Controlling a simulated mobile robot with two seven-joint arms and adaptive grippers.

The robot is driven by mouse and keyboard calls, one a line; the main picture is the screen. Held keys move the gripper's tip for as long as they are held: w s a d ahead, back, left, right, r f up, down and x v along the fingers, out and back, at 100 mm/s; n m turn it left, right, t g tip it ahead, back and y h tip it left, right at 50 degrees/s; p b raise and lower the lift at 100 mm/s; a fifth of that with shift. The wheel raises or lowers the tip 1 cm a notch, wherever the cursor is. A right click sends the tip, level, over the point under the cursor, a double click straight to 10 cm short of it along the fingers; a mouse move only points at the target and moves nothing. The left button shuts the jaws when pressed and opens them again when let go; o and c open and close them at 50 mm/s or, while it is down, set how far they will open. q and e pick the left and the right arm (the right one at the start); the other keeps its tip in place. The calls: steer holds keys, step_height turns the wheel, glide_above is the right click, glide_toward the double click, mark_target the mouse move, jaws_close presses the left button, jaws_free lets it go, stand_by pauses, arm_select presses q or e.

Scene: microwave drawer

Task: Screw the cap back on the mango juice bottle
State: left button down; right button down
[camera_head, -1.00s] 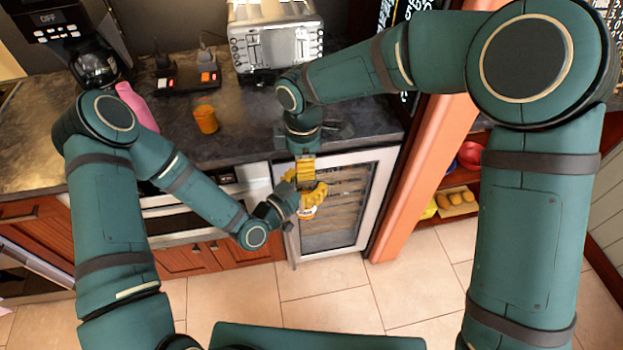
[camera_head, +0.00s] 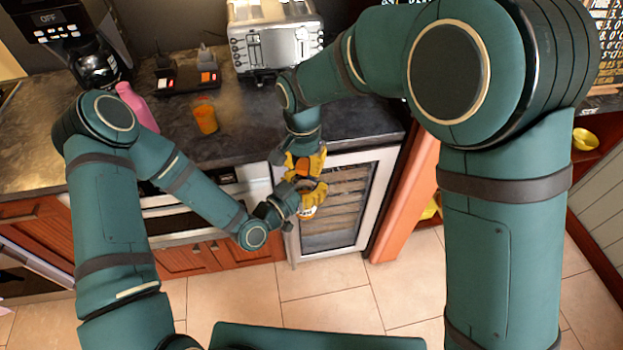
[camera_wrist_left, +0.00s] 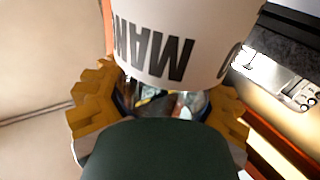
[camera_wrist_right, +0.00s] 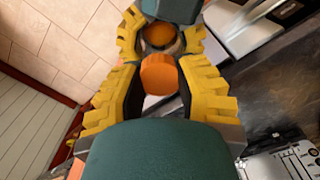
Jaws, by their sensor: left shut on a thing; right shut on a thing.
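The mango juice bottle (camera_wrist_left: 165,40) has a white label with large dark letters, seen in the left wrist view. My left gripper (camera_head: 308,194) is shut on it; a little of the bottle (camera_head: 308,212) shows below the fingers in the head view. My right gripper (camera_head: 304,165) is close above the left one. It is shut on the orange cap (camera_wrist_right: 159,74), which sits between its fingertips in the right wrist view. The bottle's round orange mouth (camera_wrist_right: 158,36) shows just beyond the cap, between yellow fingers. I cannot tell whether cap and mouth touch.
The dark counter (camera_head: 250,135) holds an orange cup (camera_head: 205,117), a pink bottle (camera_head: 138,107), a coffee maker (camera_head: 95,62) and a silver toaster (camera_head: 275,38). Both grippers are in front of the glass-door cooler (camera_head: 335,210), beyond the counter edge.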

steer(key=m, duration=0.5)
steer(key=shift+m, duration=0.3)
steer(key=c, duration=0.7)
jaws_free()
steer(key=shift+o, duration=0.2)
step_height(320, 180, up, 12)
